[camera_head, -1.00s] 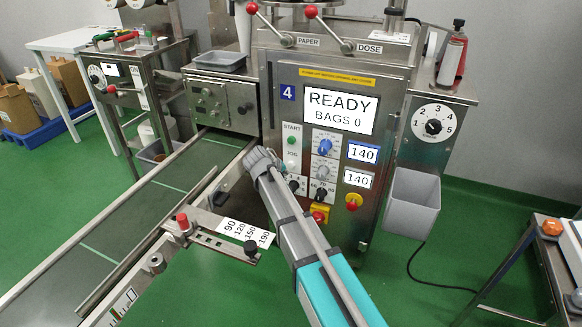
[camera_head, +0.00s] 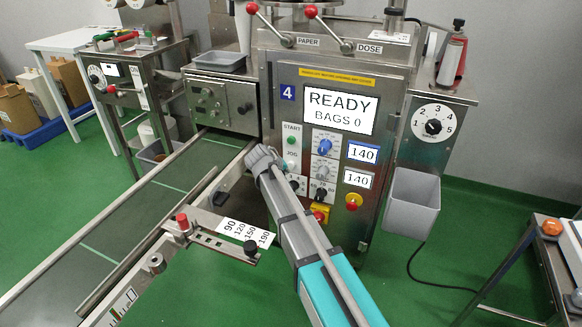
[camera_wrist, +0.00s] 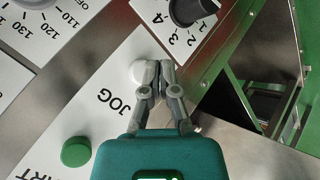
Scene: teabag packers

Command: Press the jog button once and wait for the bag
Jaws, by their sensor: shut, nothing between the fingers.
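The packer's panel (camera_head: 305,110) stands in front of me, and its screen (camera_head: 339,109) reads READY, BAGS 0. In the wrist view the white jog button (camera_wrist: 141,73) sits above the upside-down JOG label (camera_wrist: 112,100). My gripper (camera_wrist: 159,68) is shut and empty, its fingertips over the right side of the button. I cannot tell whether they touch it or hover just off it. In the head view my gripper (camera_head: 262,158) is in front of the lower left of the panel, and the jog button is hard to make out there. No bag shows.
The green start button (camera_wrist: 76,152) is close by on the same plate, and a black selector knob (camera_wrist: 190,10) is just beyond my fingertips. The conveyor belt (camera_head: 120,215) runs at left, bare. A red stop button on yellow (camera_head: 320,215) is below. A grey bin (camera_head: 412,203) hangs at right.

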